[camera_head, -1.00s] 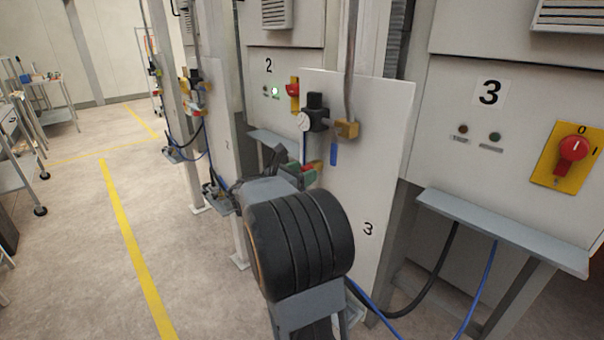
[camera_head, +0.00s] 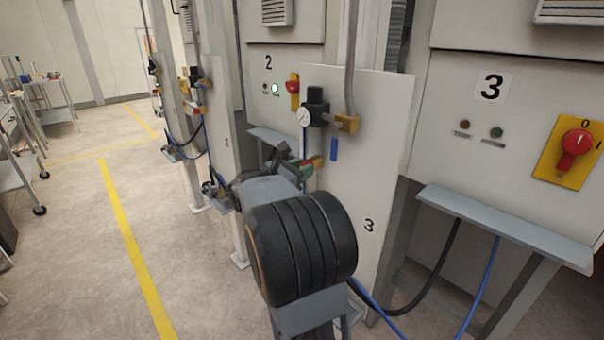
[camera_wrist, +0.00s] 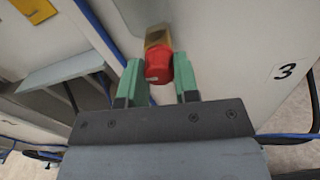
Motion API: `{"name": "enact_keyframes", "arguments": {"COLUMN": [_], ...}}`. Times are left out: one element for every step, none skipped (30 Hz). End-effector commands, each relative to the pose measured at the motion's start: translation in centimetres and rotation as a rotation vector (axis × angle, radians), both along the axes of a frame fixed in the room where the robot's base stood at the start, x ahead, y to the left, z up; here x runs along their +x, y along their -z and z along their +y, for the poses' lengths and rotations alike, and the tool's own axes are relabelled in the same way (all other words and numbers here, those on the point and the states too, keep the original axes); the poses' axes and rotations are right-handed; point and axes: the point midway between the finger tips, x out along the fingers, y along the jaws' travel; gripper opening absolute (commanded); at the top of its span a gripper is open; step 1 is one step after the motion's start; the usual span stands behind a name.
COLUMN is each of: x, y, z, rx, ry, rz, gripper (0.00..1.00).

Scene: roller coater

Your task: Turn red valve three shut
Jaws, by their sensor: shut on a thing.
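The red valve (camera_wrist: 158,66) is a red knob on a brass-coloured body (camera_wrist: 157,37), fixed to the pale panel marked 3 (camera_head: 382,140). My gripper (camera_wrist: 158,78) has a green finger on each side of the red knob and is shut on it. In the head view my gripper (camera_head: 304,170) is at the left edge of the panel, below the gauge. My dark wrist hides part of it there, and only a little red shows beside the green finger. How far the valve is turned I cannot tell.
Above my gripper are a black regulator with a round gauge (camera_head: 304,117) and a brass fitting (camera_head: 347,123) with a blue handle (camera_head: 334,149). A red rotary switch (camera_head: 576,143) is on cabinet 3. A grey shelf (camera_head: 505,228) juts out at right.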

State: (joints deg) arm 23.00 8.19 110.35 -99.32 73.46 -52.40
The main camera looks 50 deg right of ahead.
Motion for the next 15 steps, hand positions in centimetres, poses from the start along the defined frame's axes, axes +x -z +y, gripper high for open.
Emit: {"name": "enact_keyframes", "arguments": {"x": [0.0, 0.0, 0.0, 0.0, 0.0, 0.0, 0.0, 0.0, 0.0, 0.0, 0.0, 0.0, 0.0, 0.0, 0.0], "y": [0.0, -0.03, -0.03, -0.02, -0.02, -0.02, -0.02, -0.02, -0.02, -0.01, -0.02, -0.01, -0.01, -0.01, -0.01], "z": [0.01, 0.01, 0.01, 0.01, 0.01, 0.01, 0.01, 0.01, 0.01, 0.01, 0.01, 0.01, 0.01, 0.0, 0.0], "rx": [0.0, 0.0, 0.0, 0.0, 0.0, 0.0, 0.0, 0.0, 0.0, 0.0, 0.0, 0.0, 0.0, 0.0, 0.0], "ry": [0.0, 0.0, 0.0, 0.0, 0.0, 0.0, 0.0, 0.0, 0.0, 0.0, 0.0, 0.0, 0.0, 0.0, 0.0], "rz": [-0.002, 0.0, 0.0, 0.001, 0.001, 0.001, 0.001, 0.001, 0.001, 0.002, 0.002, 0.002, 0.002, 0.002, 0.002], "gripper": [0.05, 0.05, 0.05, 0.05, 0.05, 0.05, 0.32, 0.35, 0.39, 0.41, 0.44, 0.48, 0.51, 0.54, 0.55]}}
